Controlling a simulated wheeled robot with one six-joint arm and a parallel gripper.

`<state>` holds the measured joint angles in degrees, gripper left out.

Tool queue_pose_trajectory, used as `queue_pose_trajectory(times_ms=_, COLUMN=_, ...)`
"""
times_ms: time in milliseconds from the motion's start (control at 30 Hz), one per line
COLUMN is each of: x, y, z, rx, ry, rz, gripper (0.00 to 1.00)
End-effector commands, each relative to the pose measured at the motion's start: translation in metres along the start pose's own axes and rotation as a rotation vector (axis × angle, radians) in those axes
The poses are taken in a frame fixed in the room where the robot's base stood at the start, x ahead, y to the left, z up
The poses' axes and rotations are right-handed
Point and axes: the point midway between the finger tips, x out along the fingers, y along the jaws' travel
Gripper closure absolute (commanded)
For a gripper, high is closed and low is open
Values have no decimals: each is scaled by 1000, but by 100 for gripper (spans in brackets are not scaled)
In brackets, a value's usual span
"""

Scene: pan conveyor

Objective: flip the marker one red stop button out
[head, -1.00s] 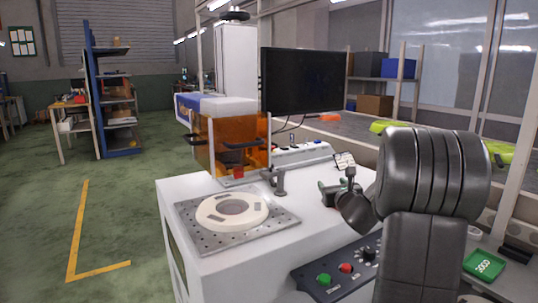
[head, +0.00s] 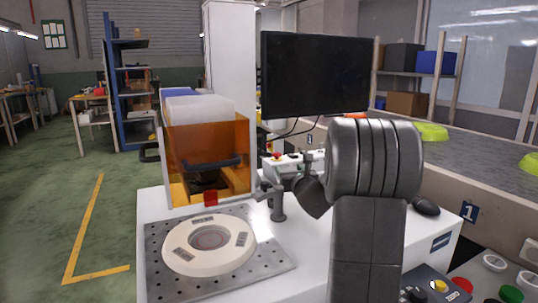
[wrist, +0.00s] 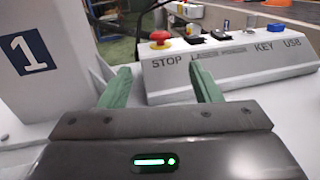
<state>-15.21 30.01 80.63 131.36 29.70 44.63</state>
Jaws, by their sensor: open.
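The red stop button (wrist: 160,37) is a red mushroom cap on a yellow collar. In the wrist view it sits above the word STOP at the left end of a pale sloped control box (wrist: 240,65). In the head view the button (head: 276,156) is small, beside the amber enclosure. A blue "1" plate (wrist: 27,52) shows on a white surface at the wrist view's left. My gripper (wrist: 160,72) is open and empty, with green fingers apart. The button lies beyond the fingertips, between them in the picture, and apart from them.
A monitor (head: 315,75) stands behind the box. The amber enclosure (head: 240,145) and a perforated plate (head: 262,270) carrying a white disc (head: 225,262) are left. Another panel with a red button (head: 462,284) is at lower right. A small holder (head: 277,205) stands near my arm.

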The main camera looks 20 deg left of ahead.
Motion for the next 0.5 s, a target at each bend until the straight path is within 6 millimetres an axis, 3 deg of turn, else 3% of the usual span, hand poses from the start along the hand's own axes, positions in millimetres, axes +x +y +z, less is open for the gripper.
queue_pose_trajectory(times_ms=167, x=12, y=0, z=0, rx=0, ry=0, rz=1, gripper=43)
queue_pose_trajectory(times_ms=500, x=74, y=0, z=0, rx=0, ry=0, rz=1, gripper=43)
